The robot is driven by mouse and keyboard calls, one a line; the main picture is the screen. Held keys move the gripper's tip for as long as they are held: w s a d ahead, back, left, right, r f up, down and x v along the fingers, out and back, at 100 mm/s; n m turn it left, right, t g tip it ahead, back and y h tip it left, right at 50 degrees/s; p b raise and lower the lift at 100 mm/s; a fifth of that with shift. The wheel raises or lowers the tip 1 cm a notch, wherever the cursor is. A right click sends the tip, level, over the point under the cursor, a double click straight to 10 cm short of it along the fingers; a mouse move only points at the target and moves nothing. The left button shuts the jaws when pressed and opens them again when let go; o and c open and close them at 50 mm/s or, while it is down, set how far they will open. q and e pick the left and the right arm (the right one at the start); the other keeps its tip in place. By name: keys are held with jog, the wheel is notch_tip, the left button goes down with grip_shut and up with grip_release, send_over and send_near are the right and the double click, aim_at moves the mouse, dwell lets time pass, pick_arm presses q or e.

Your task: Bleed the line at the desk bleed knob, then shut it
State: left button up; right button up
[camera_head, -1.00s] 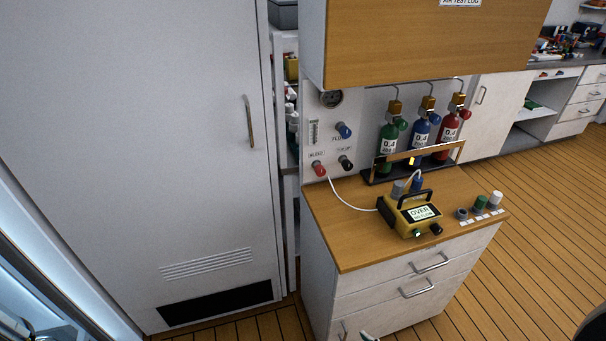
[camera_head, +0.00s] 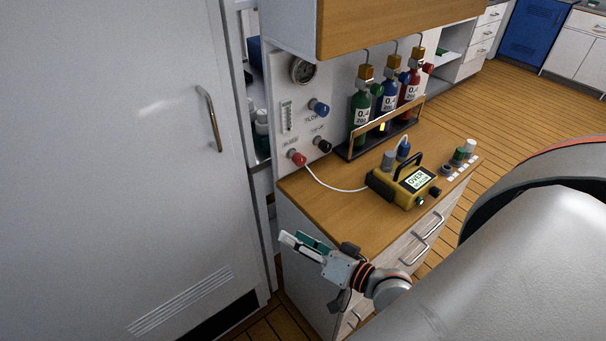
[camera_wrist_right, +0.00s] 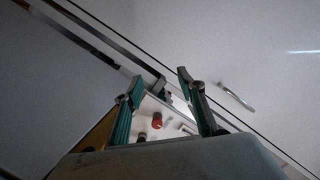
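The red bleed knob (camera_head: 297,158) sits low on the white wall panel, with a white hose running from beside it to the yellow meter (camera_head: 405,186). The meter's screen reads "OVER" with a smaller line below. My right gripper (camera_head: 301,243) is in front of the cabinet's left side, below the red knob and apart from it. In the right wrist view its two green-padded fingers (camera_wrist_right: 161,78) are spread with nothing between them. The red knob (camera_wrist_right: 157,120) shows beyond them, near the black knob (camera_wrist_right: 142,136). My left gripper is not in view.
A blue knob (camera_head: 319,108), a black knob (camera_head: 323,145) and a round gauge (camera_head: 303,70) are on the same panel. Green, blue and red cylinders stand in a rack (camera_head: 382,133) on the desk (camera_head: 333,204). A tall white door (camera_head: 110,150) is at left.

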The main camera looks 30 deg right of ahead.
jog(key=w+d+r+m+t+b, duration=0.3)
jog(key=d+r+m, duration=0.1)
jog(key=r+m, duration=0.25)
jog(key=m+h+b, duration=0.4)
jog(key=m+b, duration=0.3)
jog(key=m, duration=1.2)
send_near(302, 163)
jog(key=shift+w+a+r, duration=0.25)
jog(key=shift+w+r, duration=0.15)
jog(key=shift+w, duration=0.2)
jog(key=shift+w+d+f+m, duration=0.1)
jog(key=shift+d+f+m, duration=0.1)
jog(key=shift+m, duration=0.45)
jog(key=shift+w+m, duration=0.25)
jog(key=shift+m, duration=0.05)
jog(key=w, duration=0.5)
jog(key=shift+w+a, duration=0.1)
jog(key=shift+w, duration=0.1)
jog(key=shift+w+b, duration=0.3)
jog(key=shift+w, duration=0.65)
